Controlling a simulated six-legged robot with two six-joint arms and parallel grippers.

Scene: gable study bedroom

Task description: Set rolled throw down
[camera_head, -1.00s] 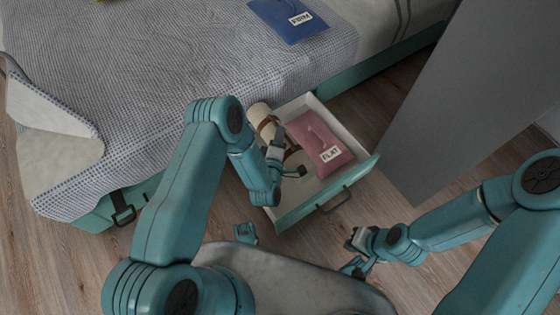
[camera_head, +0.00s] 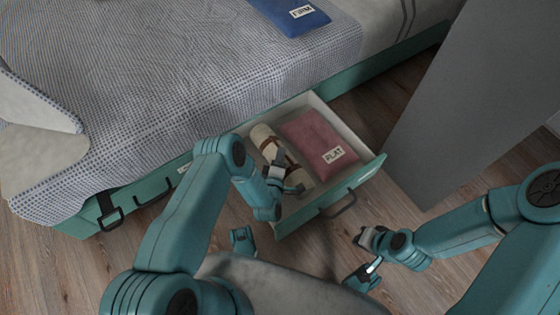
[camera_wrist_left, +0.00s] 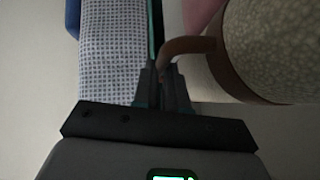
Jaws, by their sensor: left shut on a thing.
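The rolled throw (camera_head: 264,138) is a cream roll with brown straps. It lies along the left side of the open drawer (camera_head: 372,168), beside a pink packet (camera_head: 314,138) labelled FLAT. My left gripper (camera_head: 286,186) is over the near part of the roll. In the left wrist view its fingers (camera_wrist_left: 166,78) are shut on a brown strap loop (camera_wrist_left: 188,46) that stands out from the patterned throw (camera_wrist_left: 277,45). Whether the roll rests fully on the drawer floor is hidden. My right gripper (camera_head: 364,250) is apart from the drawer at its lower right; its jaw state is unclear.
The bed (camera_head: 190,80) with a checked cover stands behind the drawer. A blue packet (camera_head: 288,14) lies on it. A tall grey panel (camera_head: 440,100) stands to the right. Bare wooden floor (camera_head: 345,225) lies in front of the drawer.

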